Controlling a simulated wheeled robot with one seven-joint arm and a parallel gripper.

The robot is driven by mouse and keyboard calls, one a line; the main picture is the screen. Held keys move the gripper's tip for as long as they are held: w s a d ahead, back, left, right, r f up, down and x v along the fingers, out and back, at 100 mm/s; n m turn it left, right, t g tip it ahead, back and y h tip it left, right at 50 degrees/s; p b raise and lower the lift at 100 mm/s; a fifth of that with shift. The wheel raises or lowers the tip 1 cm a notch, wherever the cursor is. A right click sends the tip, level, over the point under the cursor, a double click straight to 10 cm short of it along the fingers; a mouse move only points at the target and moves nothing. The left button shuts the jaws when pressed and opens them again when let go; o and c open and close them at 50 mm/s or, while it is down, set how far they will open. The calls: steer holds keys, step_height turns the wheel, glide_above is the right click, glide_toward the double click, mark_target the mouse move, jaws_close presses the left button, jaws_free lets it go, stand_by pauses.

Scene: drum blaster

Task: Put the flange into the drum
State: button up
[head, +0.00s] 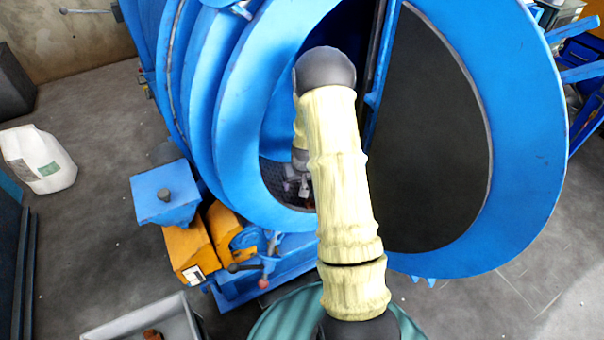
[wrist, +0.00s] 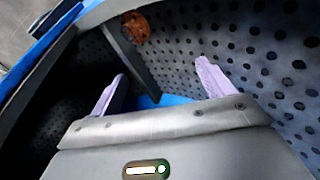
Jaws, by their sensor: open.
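The blue drum machine (head: 235,110) stands with its round door open to the right. My arm reaches through the opening, and my gripper (head: 303,188) is inside the drum, partly hidden by the arm. In the wrist view my gripper (wrist: 161,74) has its two pale purple fingers spread wide, with nothing between them. A rusty orange-brown round piece, apparently the flange (wrist: 136,27), lies against the perforated drum wall (wrist: 240,45), beyond the fingers and apart from them. A dark bar stands beside it.
A grey bin (head: 130,322) at the bottom left holds a rusty brown piece (head: 152,335). The open door (head: 530,130) fills the right. A blue and orange unit (head: 190,250) stands below the drum. A white container (head: 38,160) sits on the floor at left.

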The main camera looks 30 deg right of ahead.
steer(key=p+v, duration=0.3)
steer(key=v, duration=1.4)
steer(key=shift+a, duration=0.2)
steer(key=shift+r, duration=0.1)
steer(key=s+r+b, duration=0.3)
steer(key=s+b, duration=0.8)
steer(key=s, duration=1.5)
steer(key=shift+d+b, duration=0.3)
steer(key=shift+d, duration=0.15)
